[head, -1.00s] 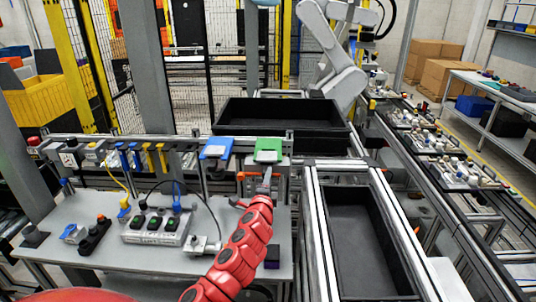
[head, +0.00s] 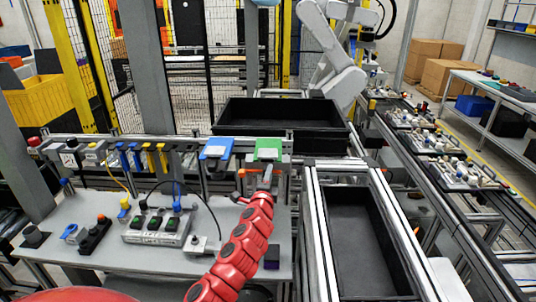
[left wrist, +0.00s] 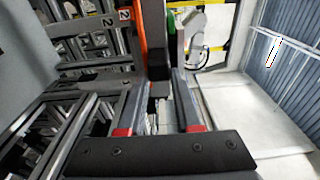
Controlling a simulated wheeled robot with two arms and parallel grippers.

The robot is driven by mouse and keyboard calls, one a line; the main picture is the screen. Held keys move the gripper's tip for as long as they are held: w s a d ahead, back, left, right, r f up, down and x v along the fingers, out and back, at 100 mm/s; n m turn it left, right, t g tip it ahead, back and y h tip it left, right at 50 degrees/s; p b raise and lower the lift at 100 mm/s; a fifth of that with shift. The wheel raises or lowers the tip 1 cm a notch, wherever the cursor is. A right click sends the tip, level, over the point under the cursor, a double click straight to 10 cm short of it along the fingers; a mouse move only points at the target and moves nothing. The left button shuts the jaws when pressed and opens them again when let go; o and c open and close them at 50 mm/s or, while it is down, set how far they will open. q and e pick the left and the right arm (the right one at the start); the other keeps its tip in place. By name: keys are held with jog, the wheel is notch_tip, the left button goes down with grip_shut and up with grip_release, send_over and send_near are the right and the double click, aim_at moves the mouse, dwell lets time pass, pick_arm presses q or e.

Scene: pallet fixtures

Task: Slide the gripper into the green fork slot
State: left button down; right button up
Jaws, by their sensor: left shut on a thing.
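The green fork slot piece (head: 268,150) is mounted on the rail at the back of the grey table, with a blue one (head: 215,149) to its left. My left gripper (head: 264,182), on the red arm, is just below and in front of the green piece. In the left wrist view its two grey fingers (left wrist: 158,82) reach forward and close on a dark part (left wrist: 158,90) between their tips. A green edge (left wrist: 172,20) and an orange strip (left wrist: 153,25) show just beyond. How deep the fingers sit is hidden. My right gripper is not in view.
A grey switch box (head: 157,224) and a dark power strip (head: 96,236) lie on the table to the left. Black trays stand behind (head: 281,105) and to the right (head: 359,235). Cables hang from the rail over the table.

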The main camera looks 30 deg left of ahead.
pick_arm(q)
jog(key=shift+w+a+r, duration=0.1)
jog(key=shift+w, duration=0.05)
dwell(0.3)
jog(key=shift+w+a, duration=0.15)
jog(key=shift+w, duration=0.15)
dwell(0.3)
jog(key=c, duration=0.5)
grip_release()
jog(key=shift+f, duration=0.2)
